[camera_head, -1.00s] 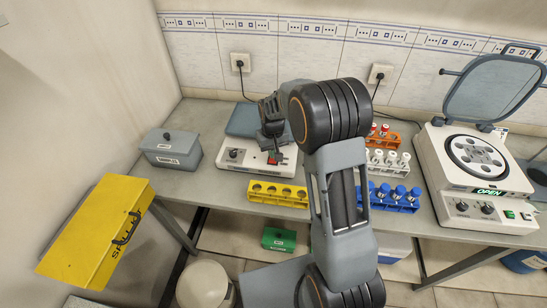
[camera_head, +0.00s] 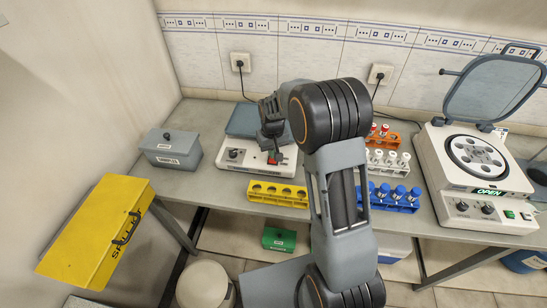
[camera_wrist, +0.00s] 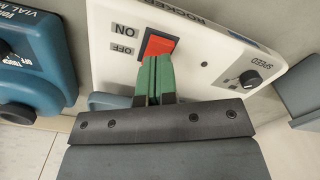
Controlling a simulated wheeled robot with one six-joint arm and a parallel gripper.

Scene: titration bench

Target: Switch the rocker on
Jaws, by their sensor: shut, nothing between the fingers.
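The rocker (camera_head: 232,163) is a white box with a grey-blue platform (camera_head: 243,121) on top, at the left part of the bench. In the wrist view its white front panel (camera_wrist: 215,62) carries a red switch (camera_wrist: 158,46) with ON and OFF labels beside it, and a black SPEED knob (camera_wrist: 249,79). My gripper (camera_wrist: 155,62) is shut and empty. Its green fingertips overlap the OFF-side end of the switch in the picture; I cannot tell whether they touch it. In the head view my gripper (camera_head: 273,147) is right at the rocker's front.
A grey lidded box (camera_head: 172,151) stands left of the rocker and a yellow rack (camera_head: 278,193) in front. Blue-capped (camera_head: 400,199) and other tube racks and a centrifuge (camera_head: 470,165) are to the right. A blue device (camera_wrist: 35,60) stands beside the rocker in the wrist view.

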